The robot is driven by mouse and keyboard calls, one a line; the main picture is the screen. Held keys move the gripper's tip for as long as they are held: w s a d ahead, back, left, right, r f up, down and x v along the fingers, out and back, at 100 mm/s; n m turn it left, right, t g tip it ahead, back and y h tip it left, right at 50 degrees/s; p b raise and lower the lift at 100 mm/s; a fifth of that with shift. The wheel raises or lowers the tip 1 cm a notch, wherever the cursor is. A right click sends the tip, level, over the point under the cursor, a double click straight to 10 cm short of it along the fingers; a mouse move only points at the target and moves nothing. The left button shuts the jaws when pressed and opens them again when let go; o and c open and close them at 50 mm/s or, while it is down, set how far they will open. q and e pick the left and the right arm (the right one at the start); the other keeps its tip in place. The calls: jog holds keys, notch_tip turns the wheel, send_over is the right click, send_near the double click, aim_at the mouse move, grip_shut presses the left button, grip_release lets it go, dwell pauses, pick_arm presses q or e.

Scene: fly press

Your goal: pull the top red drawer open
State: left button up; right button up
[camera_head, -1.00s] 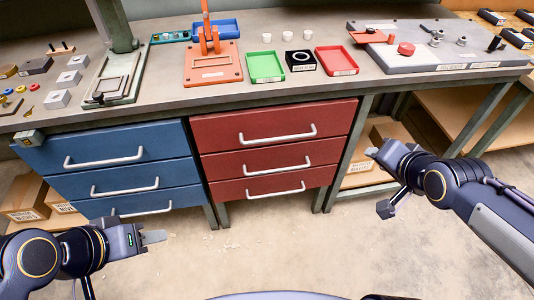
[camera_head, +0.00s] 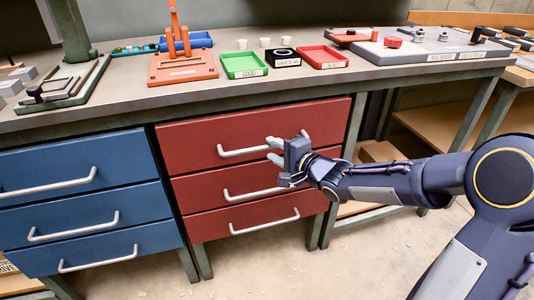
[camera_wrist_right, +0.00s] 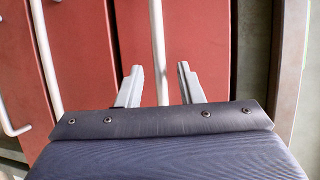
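The top red drawer (camera_head: 190,142) is the uppermost of three red drawers under the bench, and its front looks flush with the others. Its pale bar handle (camera_head: 238,153) is partly covered by my right gripper (camera_head: 272,151). The right gripper is open, at the right part of this handle. In the right wrist view, the handle (camera_wrist_right: 157,35) runs between the two spread fingers (camera_wrist_right: 158,70), apart from both. How deep the bar lies between the fingertips is hard to tell. My left gripper is out of view.
The middle red drawer's handle (camera_head: 250,194) is just below my right gripper. Blue drawers (camera_head: 75,165) stand to the left. The bench top (camera_head: 130,95) overhangs above, holding an orange press (camera_head: 182,66) and green (camera_head: 243,66) and red (camera_head: 322,58) trays. Floor in front is clear.

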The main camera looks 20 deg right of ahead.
jog(key=shift+b+x, duration=0.35)
jog(key=shift+x, duration=1.15)
grip_shut()
